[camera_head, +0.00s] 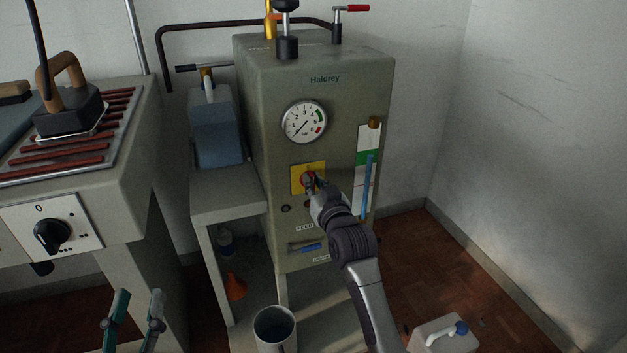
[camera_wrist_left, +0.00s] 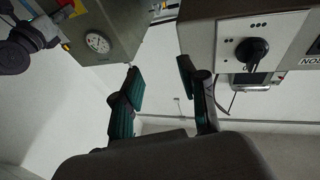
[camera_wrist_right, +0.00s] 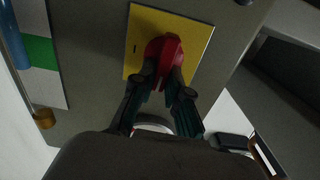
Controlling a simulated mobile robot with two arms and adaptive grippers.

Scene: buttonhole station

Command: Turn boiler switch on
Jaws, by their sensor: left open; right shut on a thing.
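The boiler (camera_head: 350,85) is a grey-green cabinet marked "Haldrey" with a round gauge (camera_head: 304,122). Its switch is a red rotary knob (camera_wrist_right: 164,52) on a yellow plate (camera_wrist_right: 196,35). In the head view the yellow plate (camera_head: 297,171) shows below the gauge, and my right gripper (camera_head: 310,182) covers much of the knob. In the right wrist view my right gripper (camera_wrist_right: 162,90) is shut on the red knob, one finger on each side. My left gripper (camera_head: 136,318) is open and empty at the lower left, apart from everything; it also shows in the left wrist view (camera_wrist_left: 160,85).
An ironing table with an iron (camera_head: 68,105) and a black dial (camera_head: 52,236) stands on the left. A blue-grey tank (camera_head: 217,135) sits beside the boiler. A bucket (camera_head: 274,330) and a white canister (camera_head: 440,338) are low in front. The right floor is mostly clear.

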